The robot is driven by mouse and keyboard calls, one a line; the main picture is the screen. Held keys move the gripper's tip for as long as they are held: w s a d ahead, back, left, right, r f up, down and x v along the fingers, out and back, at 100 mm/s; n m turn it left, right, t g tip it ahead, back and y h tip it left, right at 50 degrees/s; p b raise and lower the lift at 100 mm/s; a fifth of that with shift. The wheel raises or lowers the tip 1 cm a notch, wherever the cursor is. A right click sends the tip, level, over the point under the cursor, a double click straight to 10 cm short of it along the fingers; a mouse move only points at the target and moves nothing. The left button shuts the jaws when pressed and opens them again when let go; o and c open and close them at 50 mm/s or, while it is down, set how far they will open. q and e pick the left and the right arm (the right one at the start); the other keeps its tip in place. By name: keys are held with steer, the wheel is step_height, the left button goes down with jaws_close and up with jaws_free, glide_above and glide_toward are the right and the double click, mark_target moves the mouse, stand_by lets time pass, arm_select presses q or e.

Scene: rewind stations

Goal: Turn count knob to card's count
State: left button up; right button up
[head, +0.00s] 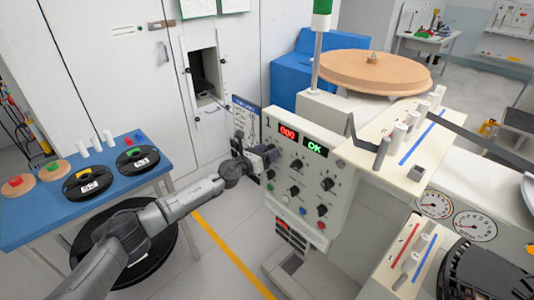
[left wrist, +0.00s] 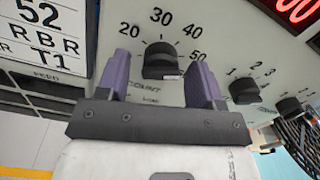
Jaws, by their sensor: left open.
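The count knob (left wrist: 160,60) is a black knob on the pale panel, with 20, 30, 40 and 50 printed around it and a partly hidden COUNT label below. I cannot read its pointer clearly. My left gripper (left wrist: 160,82) is open, its two purple fingers on either side of the knob with gaps showing. In the head view the left gripper (head: 270,155) is at the panel's left side and hides this knob. The card (left wrist: 40,30) shows 52, R B R and T1; it hangs left of the panel (head: 243,120). My right gripper is not in view.
The control panel (head: 310,170) has several other black knobs, coloured buttons, a red display (head: 287,131) reading 000 and a green display (head: 315,147) reading OK. A smaller knob (left wrist: 244,90) sits right of the gripper. A blue table (head: 60,222) with reels stands at left.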

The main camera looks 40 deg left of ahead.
arm_select(q)
steer(key=c, duration=0.9)
steer(key=shift+d+r+n+p, duration=0.1)
steer(key=shift+n+p, duration=2.35)
steer(key=shift+n, duration=2.05)
